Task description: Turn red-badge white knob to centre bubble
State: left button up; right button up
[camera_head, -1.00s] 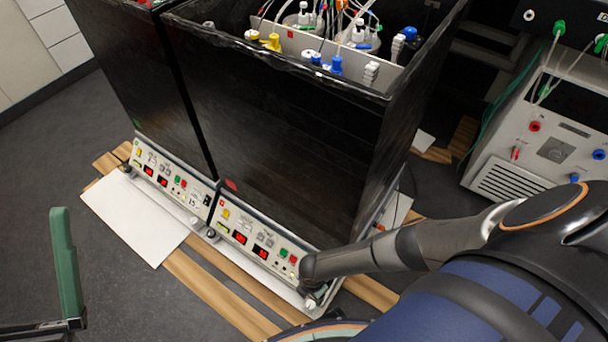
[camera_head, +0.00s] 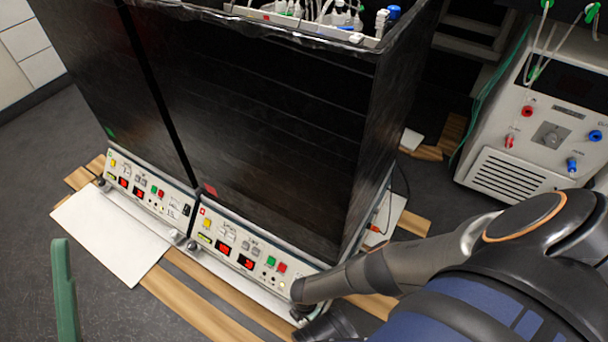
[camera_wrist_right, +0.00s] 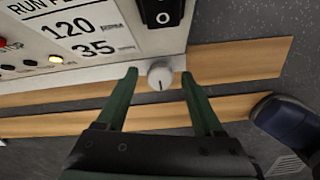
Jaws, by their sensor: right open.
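A white round knob (camera_wrist_right: 160,76) with a dark mark sits at the lower edge of the control panel in the right wrist view. My right gripper (camera_wrist_right: 160,74) is open, with one green finger on each side of the knob and gaps showing. In the head view, my right arm hides the gripper and the panel's right corner. A red badge (camera_head: 209,190) is on the right black box's lower left corner, above its panel (camera_head: 240,250). I cannot make out a bubble level. One green finger of my left gripper (camera_head: 65,290) shows at lower left.
A second black box with a similar panel (camera_head: 150,187) stands at left. Wooden boards (camera_head: 195,305) and a white sheet (camera_head: 110,235) lie on the grey floor. A white instrument (camera_head: 535,140) stands at right. A black switch (camera_wrist_right: 163,12) is above the knob.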

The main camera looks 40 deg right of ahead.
jog(key=shift+c, duration=0.3)
grip_shut()
dwell(0.4)
